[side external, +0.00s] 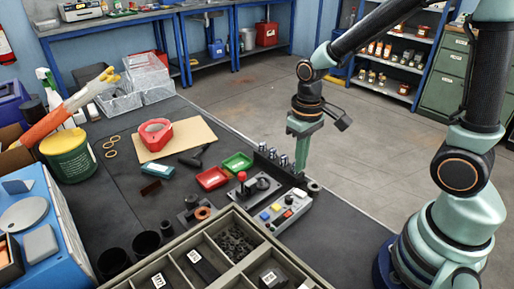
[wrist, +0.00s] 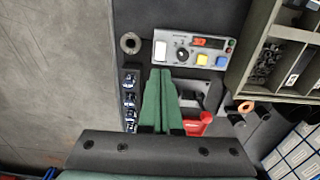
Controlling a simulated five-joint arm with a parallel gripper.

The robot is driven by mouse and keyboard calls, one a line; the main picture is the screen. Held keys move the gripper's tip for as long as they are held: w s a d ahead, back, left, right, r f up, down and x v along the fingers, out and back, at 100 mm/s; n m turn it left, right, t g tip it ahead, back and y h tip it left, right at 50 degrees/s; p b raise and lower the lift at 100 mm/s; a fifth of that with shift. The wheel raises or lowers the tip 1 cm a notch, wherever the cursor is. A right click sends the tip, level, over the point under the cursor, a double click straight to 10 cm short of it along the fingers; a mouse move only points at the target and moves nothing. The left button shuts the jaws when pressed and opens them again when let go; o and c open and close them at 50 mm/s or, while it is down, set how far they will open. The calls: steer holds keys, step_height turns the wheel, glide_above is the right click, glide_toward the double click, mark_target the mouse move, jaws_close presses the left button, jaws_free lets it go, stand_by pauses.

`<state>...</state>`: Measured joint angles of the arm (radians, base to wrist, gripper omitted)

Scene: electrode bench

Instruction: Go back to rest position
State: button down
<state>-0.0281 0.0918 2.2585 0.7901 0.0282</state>
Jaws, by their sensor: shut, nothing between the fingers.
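My gripper (side external: 298,168) hangs pointing down over the right edge of the dark bench, beside the row of metal electrodes. Its two green fingers are together with nothing between them. How high the tips are above the bench is hard to tell.
The grey control box (side external: 288,211) with coloured buttons stands close by. A compartment tray (side external: 215,222) fills the front. Red (side external: 213,178) and green (side external: 238,163) small trays lie left of the electrodes. Open floor (side external: 360,150) lies right of the bench.

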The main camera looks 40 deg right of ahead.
steer(key=s+r+t, duration=0.3)
steer(key=r+t, duration=0.2)
steer(key=r, duration=0.9)
steer(key=shift+s+d+t, duration=0.2)
steer(key=shift+d+t, duration=0.1)
steer(key=shift+d, duration=0.15)
